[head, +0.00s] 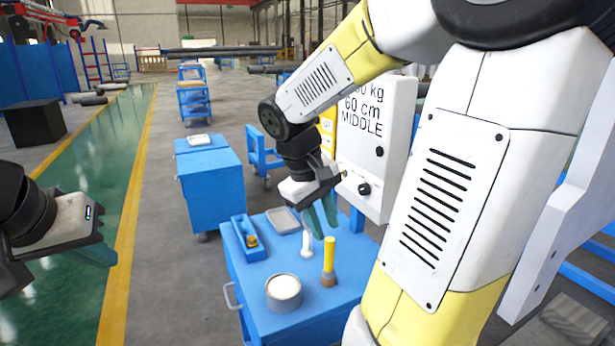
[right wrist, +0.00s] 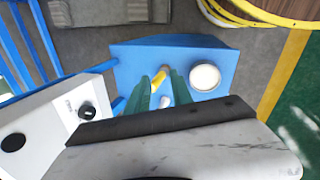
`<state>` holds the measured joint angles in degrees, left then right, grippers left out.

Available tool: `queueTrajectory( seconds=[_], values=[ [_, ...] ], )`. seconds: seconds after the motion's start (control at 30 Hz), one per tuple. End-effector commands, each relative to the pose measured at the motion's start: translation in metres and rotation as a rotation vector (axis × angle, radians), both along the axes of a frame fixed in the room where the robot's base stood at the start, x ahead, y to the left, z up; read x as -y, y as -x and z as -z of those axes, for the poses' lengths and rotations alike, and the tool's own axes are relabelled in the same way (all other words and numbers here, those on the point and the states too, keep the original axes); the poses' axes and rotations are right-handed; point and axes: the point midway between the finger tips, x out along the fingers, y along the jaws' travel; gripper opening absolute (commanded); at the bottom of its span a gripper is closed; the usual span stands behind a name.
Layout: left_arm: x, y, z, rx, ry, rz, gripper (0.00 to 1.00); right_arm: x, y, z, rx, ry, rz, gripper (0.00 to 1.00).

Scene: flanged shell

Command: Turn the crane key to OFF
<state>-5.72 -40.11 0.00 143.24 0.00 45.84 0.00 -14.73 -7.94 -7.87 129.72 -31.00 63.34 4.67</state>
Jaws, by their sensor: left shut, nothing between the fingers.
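A white control box (head: 372,140) with large printed text stands behind the blue cart. A round black knob with a light mark (head: 364,188) is on its front; it also shows in the right wrist view (right wrist: 86,112). I cannot make out which label it points to. My right gripper (head: 322,222) is open and empty, left of the box and above the cart, fingers pointing down and apart from the knob. Its green fingers (right wrist: 162,88) show with a gap between them. My left gripper (head: 100,256) is shut and empty at the far left, away from the box.
A blue cart (head: 262,318) below my right gripper carries a yellow-handled tool (head: 329,262), a white-topped can (head: 283,292), a blue bin (head: 247,238) and a grey tray (head: 283,221). Another blue cabinet (head: 213,185) stands behind.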

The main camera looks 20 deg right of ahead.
Motion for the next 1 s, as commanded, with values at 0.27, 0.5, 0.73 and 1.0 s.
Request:
queueTrajectory(
  seconds=[0.27,0.5,0.73,1.0],
  values=[
    [0.0,0.0,0.0,0.0,0.0,0.0,0.0,0.058,-0.077,0.017,-0.286,0.562,-0.15,0.27],
    [0.0,0.0,0.0,0.0,0.0,0.0,0.0,0.063,-0.155,0.008,-0.383,1.034,-0.278,0.27],
    [0.0,0.0,0.0,0.0,0.0,0.0,0.0,0.05,-0.192,0.004,-0.388,1.254,-0.342,0.27],
    [0.0,0.0,0.0,0.0,0.0,0.0,0.0,0.079,-0.197,0.003,-0.389,1.275,-0.344,0.27]
  ],
)
